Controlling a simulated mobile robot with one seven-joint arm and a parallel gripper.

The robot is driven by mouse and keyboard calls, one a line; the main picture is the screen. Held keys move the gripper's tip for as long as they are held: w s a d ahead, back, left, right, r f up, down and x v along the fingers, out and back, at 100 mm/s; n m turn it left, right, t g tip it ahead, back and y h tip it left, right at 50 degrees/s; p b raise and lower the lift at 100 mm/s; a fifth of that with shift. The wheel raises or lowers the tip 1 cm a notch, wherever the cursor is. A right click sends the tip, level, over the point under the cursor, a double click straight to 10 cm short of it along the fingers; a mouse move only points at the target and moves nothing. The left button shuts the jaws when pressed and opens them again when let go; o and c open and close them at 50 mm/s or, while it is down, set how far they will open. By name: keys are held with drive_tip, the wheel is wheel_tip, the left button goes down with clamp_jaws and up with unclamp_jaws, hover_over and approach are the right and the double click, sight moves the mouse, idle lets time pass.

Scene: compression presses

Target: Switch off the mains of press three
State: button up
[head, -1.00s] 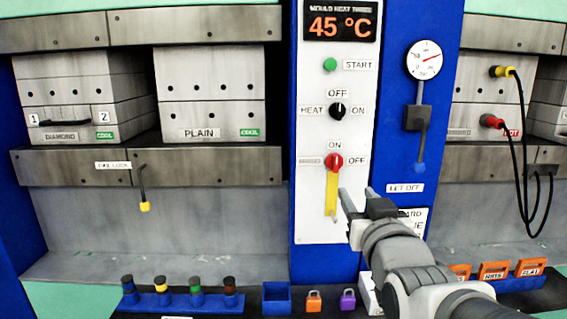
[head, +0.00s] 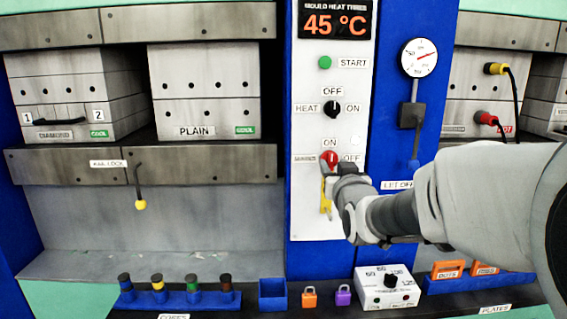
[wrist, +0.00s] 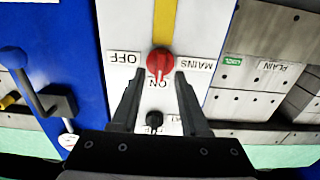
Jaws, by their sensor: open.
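The red mains knob (head: 329,158) sits on the white control panel (head: 310,215) of the press, above a yellow strip (head: 325,208). ON is printed above it, OFF to its right. In the wrist view, which is turned upside down, the red knob (wrist: 160,60) has its pale mark toward ON, and MAINS is printed on the other side from OFF. My gripper (wrist: 157,80) is open, with its fingertips just short of the knob and to either side of it. In the head view my gripper (head: 336,170) partly covers the knob and strip.
Above are the black heat knob (head: 335,109), green start button (head: 325,62) and 45 °C display (head: 335,20). A gauge (head: 419,58) and lever (head: 412,116) are to the right. A white box with a dial (head: 388,290) and padlocks (head: 309,297) stand below.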

drive_tip(key=shift+w, duration=0.9)
clamp_jaws()
